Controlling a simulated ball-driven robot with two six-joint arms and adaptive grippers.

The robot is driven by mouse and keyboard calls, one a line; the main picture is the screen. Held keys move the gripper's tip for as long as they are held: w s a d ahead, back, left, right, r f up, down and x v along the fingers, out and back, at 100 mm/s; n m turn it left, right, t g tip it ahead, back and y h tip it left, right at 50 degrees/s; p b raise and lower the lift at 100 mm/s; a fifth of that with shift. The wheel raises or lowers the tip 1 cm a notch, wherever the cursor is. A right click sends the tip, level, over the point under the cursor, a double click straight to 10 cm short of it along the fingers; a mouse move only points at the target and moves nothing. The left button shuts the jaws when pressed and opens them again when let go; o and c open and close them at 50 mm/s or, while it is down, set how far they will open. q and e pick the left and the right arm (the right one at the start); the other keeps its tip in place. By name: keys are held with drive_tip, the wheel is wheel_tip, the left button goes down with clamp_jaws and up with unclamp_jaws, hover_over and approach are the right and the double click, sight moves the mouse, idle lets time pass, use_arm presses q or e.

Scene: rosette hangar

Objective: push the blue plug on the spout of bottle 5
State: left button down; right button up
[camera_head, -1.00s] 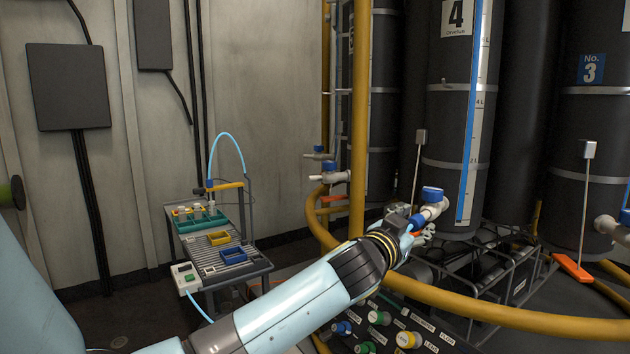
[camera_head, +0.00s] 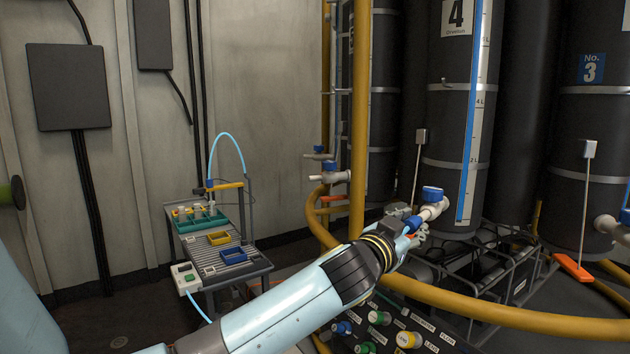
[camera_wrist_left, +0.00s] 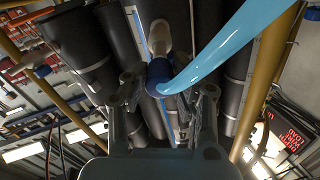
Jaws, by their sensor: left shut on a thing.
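My left gripper (camera_head: 414,231) is shut on a small blue plug (camera_head: 413,222) at the mouth of a white spout (camera_head: 431,211) with a blue knob (camera_head: 432,193). This spout is on the dark bottle (camera_head: 455,130) labelled 4. In the left wrist view, the blue plug (camera_wrist_left: 160,75) sits between my fingers, in line with the pale spout (camera_wrist_left: 159,38). It appears to touch the spout, but how deep it sits I cannot tell. A light-blue band, perhaps a hose (camera_wrist_left: 230,45), curves from the plug. I read no label 5. My right gripper is out of view.
A thick yellow pipe (camera_head: 357,120) stands left of the bottle, and a yellow hose (camera_head: 480,308) crosses below. Another spout (camera_head: 330,177) is further left. A bottle labelled 3 (camera_head: 595,130) stands right. A rack trolley (camera_head: 230,258) is at the left.

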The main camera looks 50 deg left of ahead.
sight(409, 228)
use_arm(q)
drive_tip(key=shift+s+d+b, duration=0.15)
drive_tip(key=shift+s+d, duration=0.1)
drive_tip(key=shift+s, duration=0.85)
drive_tip(key=shift+s+d+b, duration=0.15)
drive_tip(key=shift+s+d, duration=0.05)
drive_tip(key=shift+s, duration=0.85)
